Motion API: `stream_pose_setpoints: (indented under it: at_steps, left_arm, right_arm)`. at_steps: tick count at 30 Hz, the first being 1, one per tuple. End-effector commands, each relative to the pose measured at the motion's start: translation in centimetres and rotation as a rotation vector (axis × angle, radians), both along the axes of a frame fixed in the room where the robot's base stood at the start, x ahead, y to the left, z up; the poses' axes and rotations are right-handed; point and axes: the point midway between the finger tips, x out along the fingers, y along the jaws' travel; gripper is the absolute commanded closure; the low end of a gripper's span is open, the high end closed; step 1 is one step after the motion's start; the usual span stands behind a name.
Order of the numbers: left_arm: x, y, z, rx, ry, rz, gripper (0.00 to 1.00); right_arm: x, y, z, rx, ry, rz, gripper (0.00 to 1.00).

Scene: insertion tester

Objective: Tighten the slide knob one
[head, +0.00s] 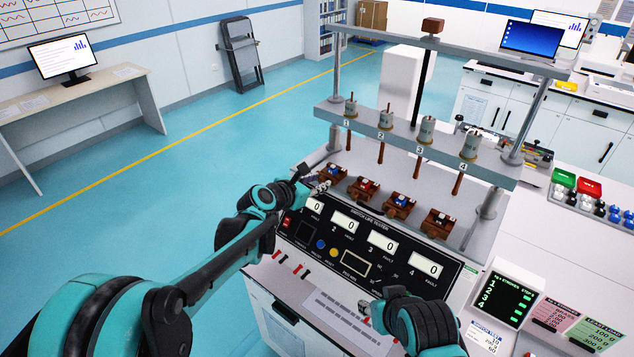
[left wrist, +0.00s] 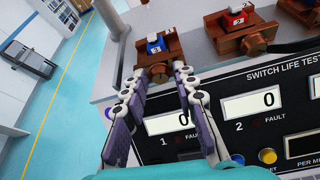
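Slide one is a brown fixture (head: 333,173) with a blue switch, at the left end of the row under the rod marked 1. In the left wrist view its round copper-brown knob (left wrist: 159,72) faces me at the fixture's front. My left gripper (head: 318,184) is at this fixture; in the left wrist view its two purple-padded fingers (left wrist: 160,80) are apart, one on each side of the knob, with gaps visible. I cannot tell whether either fingertip touches it. My right gripper (head: 366,312) is low over the front of the tester, its fingers too small to read.
The black SWITCH LIFE TESTER panel (head: 370,246) with counters lies just below the fixtures. Slide two (left wrist: 240,25) stands close to the right. Vertical rods hang from the crossbar (head: 400,138) above. Open floor (head: 150,185) lies left.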

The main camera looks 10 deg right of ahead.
Motion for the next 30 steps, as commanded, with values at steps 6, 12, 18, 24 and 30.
stream_pose_setpoints:
  at_steps: [6, 12, 18, 24, 30]
  left_arm:
    - [0.0, 0.0, 0.0, -0.001, 0.001, 0.0, 0.6]
    - [-0.4, 0.4, 0.3, -0.001, 0.001, 0.002, 0.6]
    - [-2.9, 2.7, 1.6, -0.001, 0.002, 0.003, 0.6]
    - [-5.9, 5.4, 3.2, -0.001, 0.0, 0.003, 0.6]
    - [-7.8, 7.1, 4.3, 0.0, 0.001, 0.001, 0.6]
  right_arm:
    - [0.0, 0.0, 0.0, 0.0, 0.0, 0.0, 0.6]
    - [0.0, 0.0, 0.0, 0.0, 0.0, 0.0, 0.6]
    - [0.0, 0.0, 0.0, 0.0, 0.0, 0.0, 0.6]
    - [0.0, 0.0, 0.0, 0.0, 0.0, 0.0, 0.6]
    - [0.0, 0.0, 0.0, 0.0, 0.0, 0.0, 0.6]
